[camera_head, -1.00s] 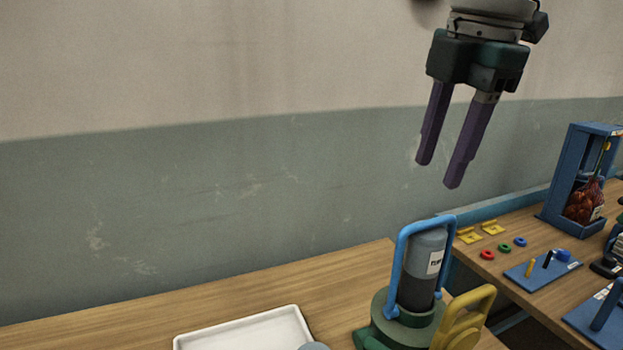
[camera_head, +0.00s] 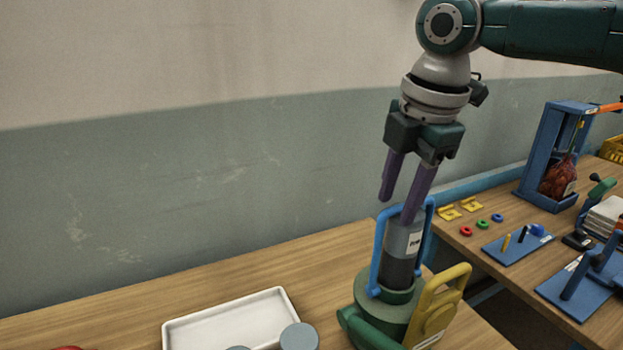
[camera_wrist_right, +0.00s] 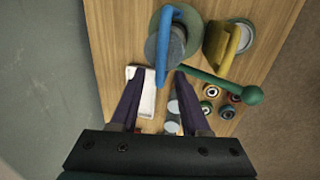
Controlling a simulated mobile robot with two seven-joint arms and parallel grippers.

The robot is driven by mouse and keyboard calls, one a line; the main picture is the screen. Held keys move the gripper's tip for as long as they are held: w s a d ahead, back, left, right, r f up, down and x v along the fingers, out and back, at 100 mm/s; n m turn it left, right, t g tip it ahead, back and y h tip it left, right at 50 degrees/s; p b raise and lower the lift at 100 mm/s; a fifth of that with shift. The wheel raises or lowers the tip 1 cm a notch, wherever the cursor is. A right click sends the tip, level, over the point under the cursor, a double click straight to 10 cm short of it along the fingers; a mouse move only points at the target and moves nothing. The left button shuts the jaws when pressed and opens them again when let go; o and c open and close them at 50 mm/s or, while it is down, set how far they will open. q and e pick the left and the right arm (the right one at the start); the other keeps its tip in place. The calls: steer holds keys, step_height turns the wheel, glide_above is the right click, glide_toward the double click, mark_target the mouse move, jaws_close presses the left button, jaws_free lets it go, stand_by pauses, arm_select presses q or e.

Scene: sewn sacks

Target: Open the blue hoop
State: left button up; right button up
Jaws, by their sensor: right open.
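The blue hoop (camera_head: 378,250) stands upright over a grey cylinder (camera_head: 398,272) with a white label, on a round green base (camera_head: 368,288). In the right wrist view the blue hoop (camera_wrist_right: 162,45) is seen from above, its near end between the fingertips. My right gripper (camera_head: 395,210) has two purple fingers, open and pointing down at the top of the hoop. In the head view one finger overlaps the hoop's top bar; I cannot tell whether they touch. My left gripper is not in view.
A yellow handled part (camera_head: 440,305) stands right beside the green base. A white tray (camera_head: 225,318) lies to the left with grey round pieces (camera_head: 299,337) at its edge. A second table at right carries a blue frame (camera_head: 545,150) and small parts. A green bar (camera_wrist_right: 225,85) extends from the base.

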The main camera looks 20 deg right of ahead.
steer(key=shift+c, duration=0.3)
jaws_close()
stand_by(1.0)
